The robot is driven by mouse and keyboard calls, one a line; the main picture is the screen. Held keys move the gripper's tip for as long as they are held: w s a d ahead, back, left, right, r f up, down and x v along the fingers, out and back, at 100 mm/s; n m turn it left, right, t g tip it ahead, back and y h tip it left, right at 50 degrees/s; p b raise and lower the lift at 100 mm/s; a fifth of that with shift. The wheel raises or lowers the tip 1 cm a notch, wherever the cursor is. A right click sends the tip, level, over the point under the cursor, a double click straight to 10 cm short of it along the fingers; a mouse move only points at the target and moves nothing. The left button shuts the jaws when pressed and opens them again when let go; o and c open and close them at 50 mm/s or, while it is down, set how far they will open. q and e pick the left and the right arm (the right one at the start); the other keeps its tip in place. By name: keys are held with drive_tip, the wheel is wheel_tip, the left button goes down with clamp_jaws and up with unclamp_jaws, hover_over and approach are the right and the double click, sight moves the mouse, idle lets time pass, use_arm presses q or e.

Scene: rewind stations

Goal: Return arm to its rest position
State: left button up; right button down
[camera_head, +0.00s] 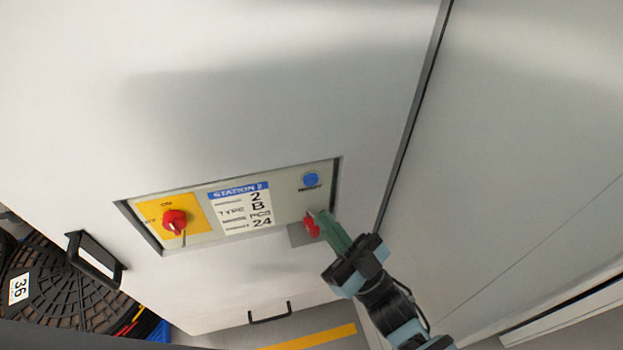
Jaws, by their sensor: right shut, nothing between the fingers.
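My right gripper (320,217) is shut and empty. Its green fingers reach up and left from the lower right, with the tips in front of the lower right part of the control panel (282,194). A red control (311,227) shows right beside the fingertips and is partly hidden by them; I cannot tell whether they touch it. A blue button (311,179) sits above the fingertips on the panel. My left gripper is not in view.
The white cabinet (240,110) fills most of the view. A red rotary switch (174,221) on a yellow plate and a station label (241,208) are on the panel. A black reel (70,290) marked 36 stands at lower left.

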idle(0.7)
drive_tip(key=s+d+f+m+g+h+p, duration=0.1)
drive_tip(key=s+d+f+m+h, duration=0.3)
drive_tip(key=f+h, duration=0.3)
drive_tip(key=s+d+f+m+h+p, duration=0.2)
drive_tip(key=s+d+f+m+h, duration=0.1)
drive_tip(key=d+f+h, duration=0.35)
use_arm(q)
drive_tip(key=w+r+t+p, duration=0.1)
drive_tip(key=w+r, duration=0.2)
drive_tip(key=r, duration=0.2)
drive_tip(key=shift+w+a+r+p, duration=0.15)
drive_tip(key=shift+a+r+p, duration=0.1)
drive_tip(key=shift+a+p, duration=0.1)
use_arm(e)
drive_tip(key=s+d+f+g+h, duration=0.1)
drive_tip(key=s+d+f+g, duration=0.2)
drive_tip(key=s, duration=0.4)
drive_tip(key=s+d+f+m+g+h, duration=0.1)
drive_tip(key=s+d+f+g+h, duration=0.1)
drive_tip(key=s+d+f, duration=0.3)
drive_tip(key=s+f+g, duration=0.1)
drive_tip(key=s, duration=0.2)
drive_tip(key=shift+s+d+f+g, duration=0.25)
drive_tip(key=shift+d+f+g, duration=0.05)
drive_tip(key=shift+g, duration=0.1)
drive_tip(key=shift+h, duration=0.25)
